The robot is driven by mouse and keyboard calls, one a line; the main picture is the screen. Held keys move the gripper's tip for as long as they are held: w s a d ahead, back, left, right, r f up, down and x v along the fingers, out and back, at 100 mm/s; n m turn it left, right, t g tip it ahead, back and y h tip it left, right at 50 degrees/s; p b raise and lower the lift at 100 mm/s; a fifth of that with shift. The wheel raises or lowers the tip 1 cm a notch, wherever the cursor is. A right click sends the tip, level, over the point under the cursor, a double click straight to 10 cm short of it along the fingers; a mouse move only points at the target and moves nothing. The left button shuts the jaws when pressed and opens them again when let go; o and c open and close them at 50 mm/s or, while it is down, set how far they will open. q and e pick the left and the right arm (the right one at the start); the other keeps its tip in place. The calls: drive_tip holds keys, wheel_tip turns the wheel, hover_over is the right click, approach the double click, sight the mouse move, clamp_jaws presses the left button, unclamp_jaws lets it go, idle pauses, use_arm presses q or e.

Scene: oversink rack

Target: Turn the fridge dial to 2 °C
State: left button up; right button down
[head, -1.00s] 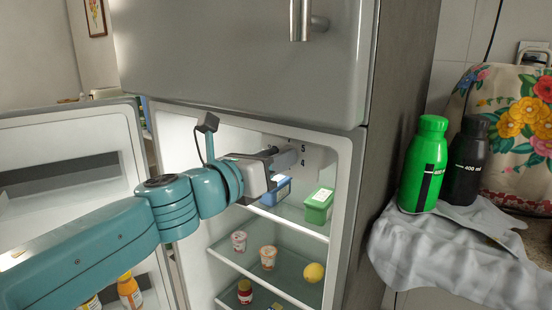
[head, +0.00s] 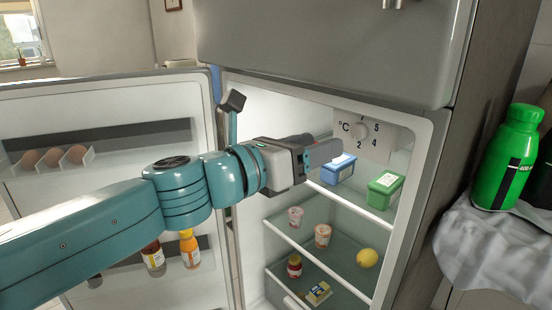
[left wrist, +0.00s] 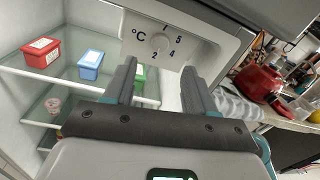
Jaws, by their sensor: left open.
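The fridge dial (head: 360,130) is a small round pale knob on a panel under the fridge ceiling, with °C and printed numbers including 2, 4 and 5 around it. It also shows in the left wrist view (left wrist: 160,42), beyond and between the fingers. Its pointer mark is too small to read for certain. My left gripper (head: 320,148) is inside the fridge opening, left of and a little below the dial in the head view. In the left wrist view its two dark fingers (left wrist: 160,72) are apart, with nothing between them, and clear of the dial. My right gripper is not in view.
The fridge door (head: 100,105) stands open at left, with eggs and bottles in it. A blue box (head: 338,169) and a green box (head: 385,190) stand on the shelf below the dial. The fridge side wall (head: 425,185) is close on the right. A green bottle (head: 505,165) stands outside.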

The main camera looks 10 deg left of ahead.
use_arm(q)
drive_tip(key=v, duration=0.8)
drive_tip(key=shift+p, duration=0.4)
drive_tip(key=shift+s, duration=0.1)
